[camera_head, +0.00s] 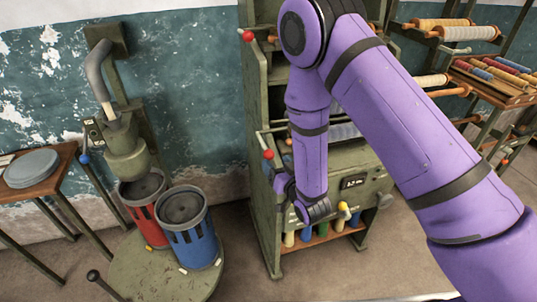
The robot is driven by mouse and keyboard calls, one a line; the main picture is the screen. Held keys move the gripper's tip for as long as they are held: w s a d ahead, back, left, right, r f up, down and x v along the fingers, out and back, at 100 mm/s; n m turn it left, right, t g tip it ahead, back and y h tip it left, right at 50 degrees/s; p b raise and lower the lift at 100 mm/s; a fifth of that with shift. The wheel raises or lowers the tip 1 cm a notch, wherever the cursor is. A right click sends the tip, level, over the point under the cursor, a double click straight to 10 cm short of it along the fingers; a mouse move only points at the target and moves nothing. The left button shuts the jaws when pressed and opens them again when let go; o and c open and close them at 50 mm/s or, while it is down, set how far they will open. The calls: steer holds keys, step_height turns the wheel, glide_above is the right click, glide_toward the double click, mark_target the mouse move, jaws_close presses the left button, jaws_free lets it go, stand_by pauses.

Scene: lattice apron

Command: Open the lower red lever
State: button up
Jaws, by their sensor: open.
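The lower red lever shows as a red ball knob (268,154) on the left side of the green cabinet (257,205), at about mid height. A second red knob (247,35) sits higher on the same side. My purple arm reaches down in front of the cabinet, and its wrist bends back up to the left. My gripper (282,181) is small in the picture, a little below and right of the lower red knob. It is open and appears apart from the knob. My arm hides much of the cabinet's front.
A blue bucket (188,232) and a red bucket (143,200) stand on a round table (150,275) at left, under a green machine (124,145). A side table (40,190) holds grey plates. Spool racks (468,33) stand at right. Some floor shows between round table and cabinet.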

mark_target(272, 158)
steer(key=shift+x, duration=2.75)
